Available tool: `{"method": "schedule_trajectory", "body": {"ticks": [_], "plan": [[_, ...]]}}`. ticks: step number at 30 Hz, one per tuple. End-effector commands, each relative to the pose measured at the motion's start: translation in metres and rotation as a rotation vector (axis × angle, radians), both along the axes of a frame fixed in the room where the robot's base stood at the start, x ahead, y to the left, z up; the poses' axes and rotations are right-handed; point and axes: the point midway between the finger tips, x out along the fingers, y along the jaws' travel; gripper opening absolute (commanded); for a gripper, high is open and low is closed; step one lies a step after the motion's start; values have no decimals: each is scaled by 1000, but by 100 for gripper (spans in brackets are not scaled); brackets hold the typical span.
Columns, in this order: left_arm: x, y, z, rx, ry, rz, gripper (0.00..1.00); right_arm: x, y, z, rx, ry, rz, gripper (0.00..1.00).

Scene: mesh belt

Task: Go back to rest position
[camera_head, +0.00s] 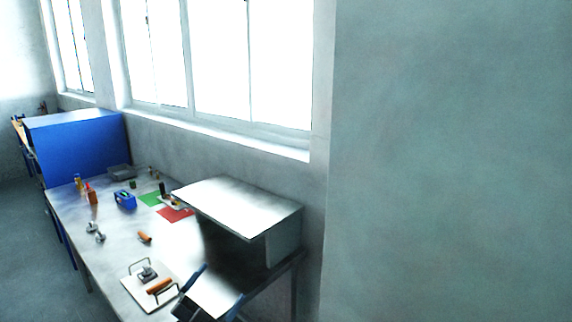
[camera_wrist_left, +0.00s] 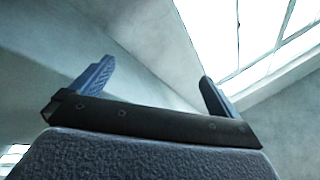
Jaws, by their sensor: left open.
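My left gripper (camera_head: 214,288) shows at the bottom of the head view, in front of the table's near end. Its two blue fingers are spread wide apart with nothing between them. In the left wrist view the same gripper (camera_wrist_left: 158,85) is open and empty, with the wall and a window beyond it. My right gripper is in neither view.
A white table (camera_head: 115,262) holds a square plate with handles (camera_head: 135,293), a blue box-shaped item (camera_head: 124,200), green (camera_head: 150,199) and red (camera_head: 178,215) mats and small tools. A metal box-like shelf (camera_head: 240,205) stands near the gripper. A bare wall (camera_head: 450,160) fills the right.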

Motion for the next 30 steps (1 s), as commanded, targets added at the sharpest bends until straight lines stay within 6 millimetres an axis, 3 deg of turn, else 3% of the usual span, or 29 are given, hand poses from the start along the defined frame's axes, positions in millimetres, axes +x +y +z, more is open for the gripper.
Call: {"method": "schedule_trajectory", "body": {"ticks": [8,15,21,30], "plan": [[-26,56,-59,-248,325,376,100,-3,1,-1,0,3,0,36],[-84,85,-143,-338,736,628,100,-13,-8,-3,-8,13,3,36],[-159,85,-210,-330,1124,741,100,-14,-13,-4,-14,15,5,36],[-241,70,-251,-271,1482,757,100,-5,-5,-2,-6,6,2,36]]}}
